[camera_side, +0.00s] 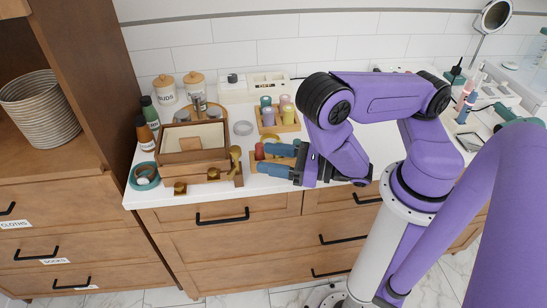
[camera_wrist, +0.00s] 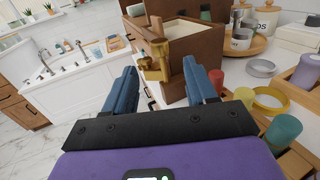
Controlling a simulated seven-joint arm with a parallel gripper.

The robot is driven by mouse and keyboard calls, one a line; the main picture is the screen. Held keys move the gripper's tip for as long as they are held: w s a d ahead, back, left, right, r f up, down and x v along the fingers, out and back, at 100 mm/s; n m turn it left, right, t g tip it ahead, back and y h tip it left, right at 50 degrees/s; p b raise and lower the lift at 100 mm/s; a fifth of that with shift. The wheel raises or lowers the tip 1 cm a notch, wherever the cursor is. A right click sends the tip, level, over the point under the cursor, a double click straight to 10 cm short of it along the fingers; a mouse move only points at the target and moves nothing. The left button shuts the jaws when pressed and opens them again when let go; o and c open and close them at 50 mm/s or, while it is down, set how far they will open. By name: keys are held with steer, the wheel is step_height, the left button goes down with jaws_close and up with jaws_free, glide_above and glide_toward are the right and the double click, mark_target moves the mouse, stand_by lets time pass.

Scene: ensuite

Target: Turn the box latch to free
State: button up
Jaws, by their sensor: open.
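The brown wooden box (camera_side: 190,158) stands on the white counter, and its corner shows in the wrist view (camera_wrist: 178,84). A brass latch (camera_side: 236,156) is on the box's right side; in the wrist view the latch (camera_wrist: 154,62) shows its knob and plate, with a wooden piece rising behind. My gripper (camera_side: 261,158) is to the right of the box, its blue fingers pointing left at the latch. In the wrist view my gripper (camera_wrist: 160,66) is open and empty, with the latch ahead between the fingertips. I see no contact with the latch.
A wooden holder (camera_side: 287,124) with coloured cups stands behind my fingers. A red-topped piece (camera_side: 259,151) is close to them. Bottles (camera_side: 145,133) and a teal tape roll (camera_side: 144,176) are at the left. The counter's front edge is near.

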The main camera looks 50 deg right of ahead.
steer(key=shift+s, duration=0.1)
steer(key=w+d+r+m+h, duration=0.9)
steer(key=r+m+h, duration=0.2)
steer(key=m+h, duration=0.75)
steer(key=m+g+y, duration=1.2)
steer(key=m+g, duration=0.5)
steer(key=m, duration=0.7)
glide_toward(235, 149)
steer(key=shift+n+h, duration=0.25)
step_height(235, 149, down, 9)
steer(key=shift+s+a+r, duration=0.1)
steer(key=shift+s+a, duration=0.05)
